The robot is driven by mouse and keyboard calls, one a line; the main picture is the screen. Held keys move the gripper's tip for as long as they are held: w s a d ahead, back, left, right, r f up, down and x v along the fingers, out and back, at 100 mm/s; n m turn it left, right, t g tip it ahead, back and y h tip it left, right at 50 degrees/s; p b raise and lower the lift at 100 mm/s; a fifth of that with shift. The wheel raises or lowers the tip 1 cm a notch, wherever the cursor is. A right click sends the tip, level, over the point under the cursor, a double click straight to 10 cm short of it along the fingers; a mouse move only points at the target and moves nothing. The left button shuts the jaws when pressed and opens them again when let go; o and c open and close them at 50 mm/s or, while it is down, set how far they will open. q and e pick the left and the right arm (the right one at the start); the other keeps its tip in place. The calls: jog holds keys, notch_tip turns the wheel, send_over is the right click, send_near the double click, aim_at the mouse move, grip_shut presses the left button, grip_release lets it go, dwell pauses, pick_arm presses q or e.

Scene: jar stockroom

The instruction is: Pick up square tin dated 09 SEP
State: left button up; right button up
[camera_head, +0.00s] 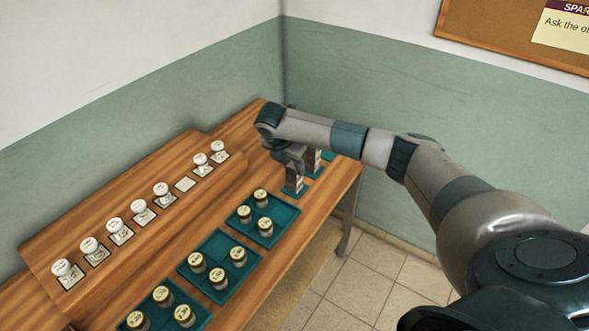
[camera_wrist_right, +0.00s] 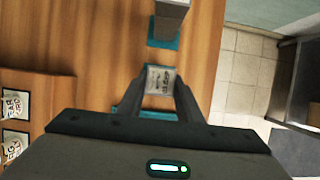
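A square tin (camera_wrist_right: 160,80) with a pale printed label on top sits between the fingers of my right gripper (camera_wrist_right: 161,84) in the right wrist view. The fingers flank it with no clear gap on either side. The label's date is too small to read surely. In the head view my right gripper (camera_head: 293,165) points down at this tin (camera_head: 293,183), which is at a small teal mat (camera_head: 293,191). I cannot tell whether the tin touches the mat. Another tall tin (camera_wrist_right: 170,15) stands beyond it on its own teal mat (camera_wrist_right: 163,41). My left gripper is not in view.
Teal trays (camera_head: 216,243) with round gold-lidded jars (camera_head: 218,278) stand along the wooden table's front. White-lidded jars (camera_head: 62,267) line a raised wooden shelf (camera_head: 160,221) at left. One shelf square (camera_head: 185,184) is empty. Walls close the far corner.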

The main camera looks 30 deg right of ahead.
dwell(0.3)
jog(key=shift+r+b, duration=0.75)
notch_tip(320, 180, up, 2)
jog(key=shift+d+r+b, duration=0.1)
jog(key=shift+r+b, duration=0.1)
jog(key=shift+b, duration=0.7)
jog(key=s+d+r+b, duration=0.5)
jog(key=s+d+r, duration=0.1)
jog(key=d, duration=0.3)
jog(key=shift+s+d+r, duration=0.25)
jog(key=shift+r, duration=0.3)
